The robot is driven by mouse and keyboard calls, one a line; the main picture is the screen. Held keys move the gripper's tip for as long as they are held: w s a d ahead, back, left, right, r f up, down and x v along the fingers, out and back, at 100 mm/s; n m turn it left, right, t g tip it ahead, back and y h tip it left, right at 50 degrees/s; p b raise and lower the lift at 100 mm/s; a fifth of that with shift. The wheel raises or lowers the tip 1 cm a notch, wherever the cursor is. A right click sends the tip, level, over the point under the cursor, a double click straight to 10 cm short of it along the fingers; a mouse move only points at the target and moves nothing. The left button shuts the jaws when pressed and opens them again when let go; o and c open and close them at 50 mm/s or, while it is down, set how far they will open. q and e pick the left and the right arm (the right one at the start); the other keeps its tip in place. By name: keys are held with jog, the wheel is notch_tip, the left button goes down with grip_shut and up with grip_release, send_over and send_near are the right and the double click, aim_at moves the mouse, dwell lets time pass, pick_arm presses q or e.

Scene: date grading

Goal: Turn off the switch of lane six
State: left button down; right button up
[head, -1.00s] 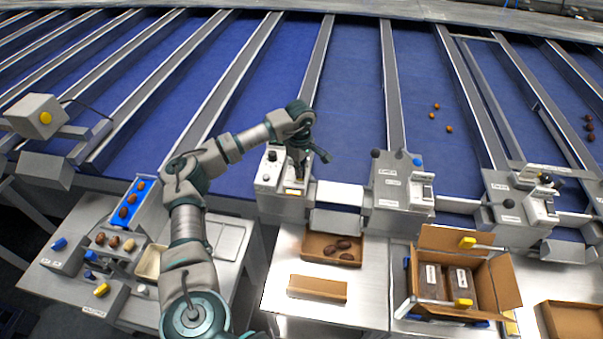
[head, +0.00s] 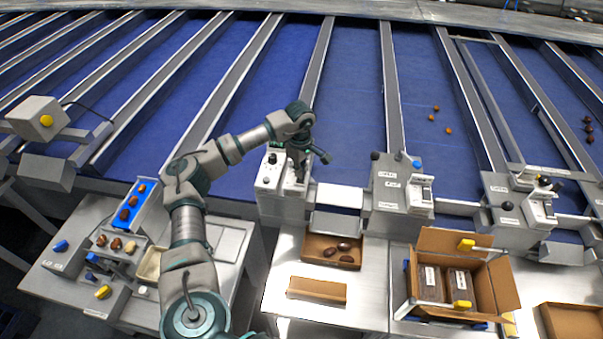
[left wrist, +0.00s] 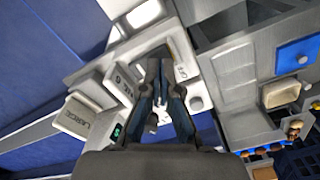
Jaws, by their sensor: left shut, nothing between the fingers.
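A grey control box (head: 268,188) with black knobs and a white panel stands at the lower end of a blue lane in the head view. My left gripper (head: 299,178) is shut and empty, pointing down at the right part of this box and hiding the switch area. In the left wrist view the closed fingertips (left wrist: 158,68) are at the white panel (left wrist: 130,85), touching or just above it; I cannot tell which. The switch's position is hidden, and I cannot read a lane number. My right gripper is not in view.
Similar control boxes (head: 388,186) stand to the right. Below are a small carton with dates (head: 312,254), a brown block (head: 316,290) and an open carton with packs (head: 506,283). A grading bench (head: 60,280) with a blue tray (head: 123,222) is at left.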

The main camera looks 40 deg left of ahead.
pick_arm(q)
jog(key=shift+r+p, duration=1.9)
jog(key=shift+r, duration=0.85)
jog(key=shift+f, duration=0.1)
jog(key=shift+s, duration=0.15)
